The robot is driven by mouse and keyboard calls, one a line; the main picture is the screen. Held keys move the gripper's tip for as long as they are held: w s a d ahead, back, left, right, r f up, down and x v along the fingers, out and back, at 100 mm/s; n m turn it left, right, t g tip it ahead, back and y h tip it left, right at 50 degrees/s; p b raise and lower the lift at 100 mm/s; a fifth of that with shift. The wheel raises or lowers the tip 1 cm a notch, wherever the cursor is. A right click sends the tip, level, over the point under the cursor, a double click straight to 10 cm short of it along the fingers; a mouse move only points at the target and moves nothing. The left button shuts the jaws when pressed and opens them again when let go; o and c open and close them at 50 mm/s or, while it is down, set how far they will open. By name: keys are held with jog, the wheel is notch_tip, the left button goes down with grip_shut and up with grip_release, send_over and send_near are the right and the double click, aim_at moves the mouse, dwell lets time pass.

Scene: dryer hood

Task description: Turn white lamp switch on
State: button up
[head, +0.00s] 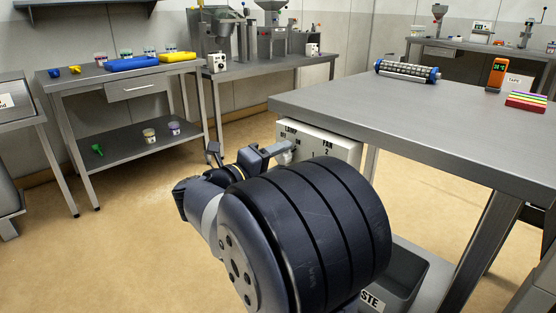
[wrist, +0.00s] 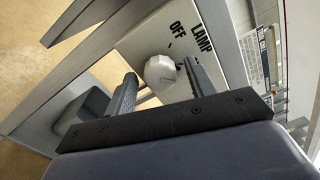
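The white lamp switch (wrist: 160,72) is a faceted knob on a pale control panel (wrist: 150,35), with the words LAMP and OFF printed beside it. In the head view the panel (head: 335,148) hangs under the near edge of the steel table, with LAMP and FAN labels; my arm covers its lower part. My gripper (wrist: 163,80) is open, with one finger on each side of the knob and a small gap showing on both sides. In the head view my gripper (head: 240,153) is in front of the panel's left part. I cannot tell which way the knob points.
The steel table (head: 400,110) stands above and right of my gripper, bearing a roller (head: 407,71), an orange meter (head: 497,74) and coloured strips (head: 526,101). A grey waste bin (head: 405,270) is below. Open floor (head: 120,230) lies to the left.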

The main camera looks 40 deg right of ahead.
jog(key=a+p, duration=0.2)
jog(key=a, duration=0.8)
jog(key=shift+s+a, duration=0.4)
jog(key=shift+s, duration=0.05)
jog(key=d, duration=0.3)
jog(key=d+b, duration=0.1)
jog(key=d, duration=0.3)
jog(key=w+d+b, duration=0.1)
jog(key=d, duration=0.3)
jog(key=shift+a, duration=0.1)
